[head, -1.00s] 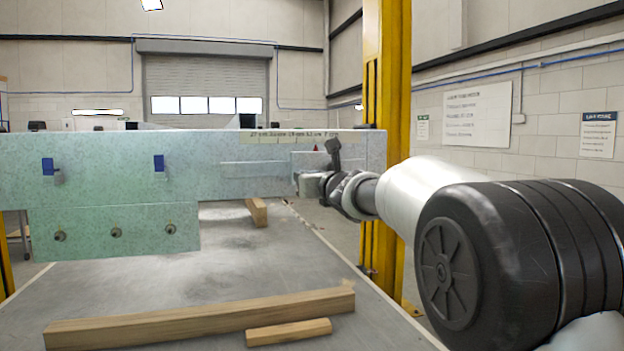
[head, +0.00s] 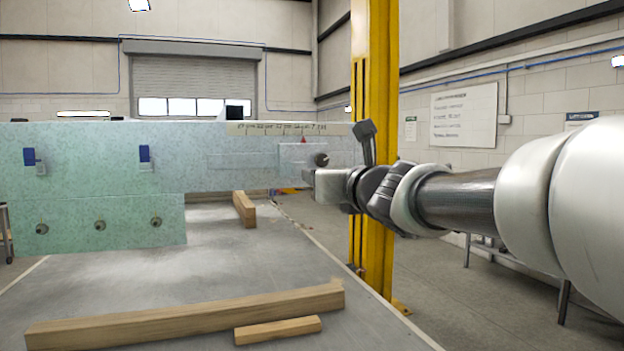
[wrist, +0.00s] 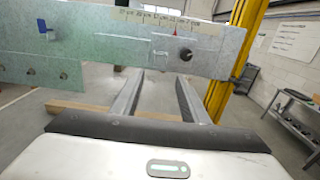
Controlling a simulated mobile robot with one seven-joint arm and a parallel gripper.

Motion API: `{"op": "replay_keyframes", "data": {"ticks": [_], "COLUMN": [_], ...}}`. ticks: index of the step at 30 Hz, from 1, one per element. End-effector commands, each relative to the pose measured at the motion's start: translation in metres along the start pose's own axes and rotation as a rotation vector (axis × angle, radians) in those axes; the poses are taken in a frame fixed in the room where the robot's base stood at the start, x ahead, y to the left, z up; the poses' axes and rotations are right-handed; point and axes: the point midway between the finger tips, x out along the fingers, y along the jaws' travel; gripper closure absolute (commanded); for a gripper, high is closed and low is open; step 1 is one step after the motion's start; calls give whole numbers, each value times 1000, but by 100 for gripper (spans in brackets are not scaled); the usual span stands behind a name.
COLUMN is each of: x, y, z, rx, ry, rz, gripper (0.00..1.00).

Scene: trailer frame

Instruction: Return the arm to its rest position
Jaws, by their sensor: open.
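My gripper (head: 312,180) is at the right end of the pale green frame panel (head: 100,170), with my arm reaching in from the right. In the wrist view its two grey fingers (wrist: 160,76) are apart with nothing between them. They point toward the lower edge of the panel, which also shows there (wrist: 110,60). A dark round knob (head: 321,160) on the panel sits just above my gripper; the wrist view shows it too (wrist: 185,54). I cannot tell the exact gap between fingertips and panel.
A yellow post (head: 373,220) stands behind my wrist. Blue tags (head: 144,153) hang on the panel, with several holes lower left. A long timber (head: 180,317), a short one (head: 278,330) and another block (head: 244,209) lie on the grey platform (head: 200,270). A bench stands right.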

Motion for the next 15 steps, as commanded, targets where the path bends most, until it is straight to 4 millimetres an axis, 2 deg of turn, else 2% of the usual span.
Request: {"op": "replay_keyframes", "data": {"ticks": [3,12,15], "x": [-6,-7,-11], "y": [0,0,-5], "z": [0,0,2], "rx": [-1,1,57], "ry": [0,0,7], "rz": [0,0,-21], "gripper": [59,59,59]}}
